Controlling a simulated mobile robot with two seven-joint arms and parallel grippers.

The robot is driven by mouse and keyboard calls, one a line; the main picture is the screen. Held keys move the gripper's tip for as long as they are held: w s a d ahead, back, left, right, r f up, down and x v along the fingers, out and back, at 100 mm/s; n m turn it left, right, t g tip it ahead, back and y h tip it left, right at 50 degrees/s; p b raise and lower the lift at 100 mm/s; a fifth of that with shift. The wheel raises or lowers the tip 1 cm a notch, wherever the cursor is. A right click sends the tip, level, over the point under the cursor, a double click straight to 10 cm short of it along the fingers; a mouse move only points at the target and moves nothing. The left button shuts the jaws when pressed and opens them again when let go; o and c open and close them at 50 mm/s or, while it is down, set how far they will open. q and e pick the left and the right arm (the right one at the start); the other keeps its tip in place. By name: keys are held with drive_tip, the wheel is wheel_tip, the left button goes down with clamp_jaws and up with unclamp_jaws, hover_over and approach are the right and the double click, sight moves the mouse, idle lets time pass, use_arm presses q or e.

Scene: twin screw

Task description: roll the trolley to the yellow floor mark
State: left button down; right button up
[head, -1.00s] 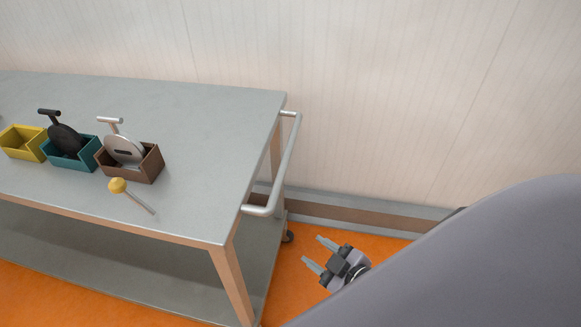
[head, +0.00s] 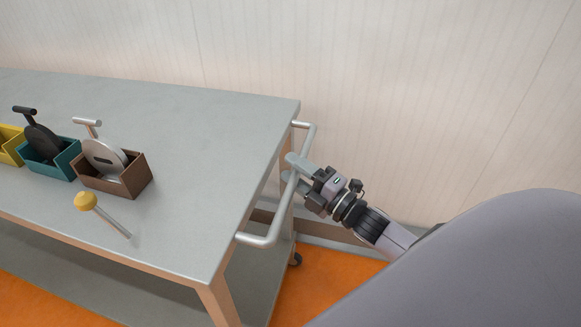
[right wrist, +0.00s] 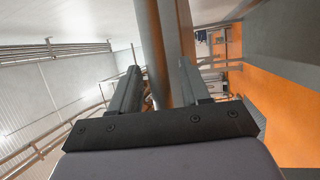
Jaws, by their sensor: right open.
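The trolley (head: 200,130) has a grey top, tan legs and a lower shelf, and stands on the left in the head view. Its pale tubular handle (head: 272,226) sticks out from the right end. My right gripper (head: 288,168) is open at the handle, its fingers reaching across the bar's middle from the right. In the right wrist view a long bar (right wrist: 156,50) shows between the two open fingers (right wrist: 155,85); I cannot tell whether they touch it. My left gripper is not in view. No yellow floor mark shows.
On the trolley top are a yellow box (head: 10,150), a teal box (head: 62,165) and a brown box (head: 130,178) with handled discs, and a yellow-knobbed pin (head: 87,201). A pale wall (head: 420,90) stands behind. Orange floor (head: 325,285) shows below the handle.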

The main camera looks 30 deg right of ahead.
drive_tip(key=shift+w+a+r, duration=0.1)
drive_tip(key=shift+w+a, duration=0.1)
drive_tip(key=shift+w, duration=0.4)
clamp_jaws()
